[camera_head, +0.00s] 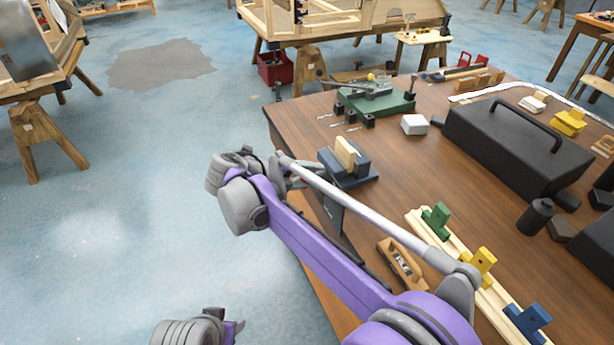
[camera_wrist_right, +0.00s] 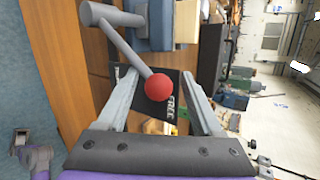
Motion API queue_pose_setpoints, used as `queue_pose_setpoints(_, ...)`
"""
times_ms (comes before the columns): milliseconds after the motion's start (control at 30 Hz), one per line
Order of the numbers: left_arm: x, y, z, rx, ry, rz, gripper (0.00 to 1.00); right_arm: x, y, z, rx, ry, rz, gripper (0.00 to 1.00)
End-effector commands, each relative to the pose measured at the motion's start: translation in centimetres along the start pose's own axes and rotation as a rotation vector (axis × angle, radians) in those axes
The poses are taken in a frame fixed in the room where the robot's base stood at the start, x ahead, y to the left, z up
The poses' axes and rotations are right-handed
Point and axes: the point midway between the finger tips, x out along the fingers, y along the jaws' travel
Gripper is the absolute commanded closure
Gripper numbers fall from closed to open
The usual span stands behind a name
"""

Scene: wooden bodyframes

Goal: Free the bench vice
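The bench vice (camera_head: 352,172) is dark blue-grey and sits at the near left edge of the wooden table, with a pale wood block (camera_head: 346,153) between its jaws. In the right wrist view, the vice's grey handle (camera_wrist_right: 124,45) ends in a red ball (camera_wrist_right: 158,87). My right gripper (camera_wrist_right: 158,76) is open, with the ball in line between its fingers; no finger visibly touches it. A dark card (camera_wrist_right: 171,107) lettered "FREE" shows behind the ball. Only part of my left arm shows, at the bottom.
On the table (camera_head: 300,118) are a green-based device (camera_head: 378,100), a black toolbox (camera_head: 502,135), a wooden plane (camera_head: 402,262) and a rail with green, yellow and blue clamps (camera_head: 480,262). Blue floor (camera_head: 110,210) left of the table is open. Wooden trestles stand farther back.

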Motion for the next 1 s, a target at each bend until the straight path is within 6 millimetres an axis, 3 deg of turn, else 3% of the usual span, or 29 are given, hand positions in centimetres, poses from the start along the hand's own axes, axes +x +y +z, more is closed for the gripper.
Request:
queue_pose_setpoints(367,0.1,0.0,0.0,0.000,0.000,0.000,0.50,-0.7,0.1,-0.1,-0.001,0.002,0.002,0.32)
queue_pose_setpoints(800,0.2,0.0,0.2,0.000,-0.001,0.000,0.50,-8.8,0.1,0.1,-0.002,-0.002,0.002,0.32)
queue_pose_setpoints(1000,0.2,0.0,0.2,0.000,-0.001,0.000,0.50,-10.6,0.1,0.0,0.000,0.000,0.001,0.32)
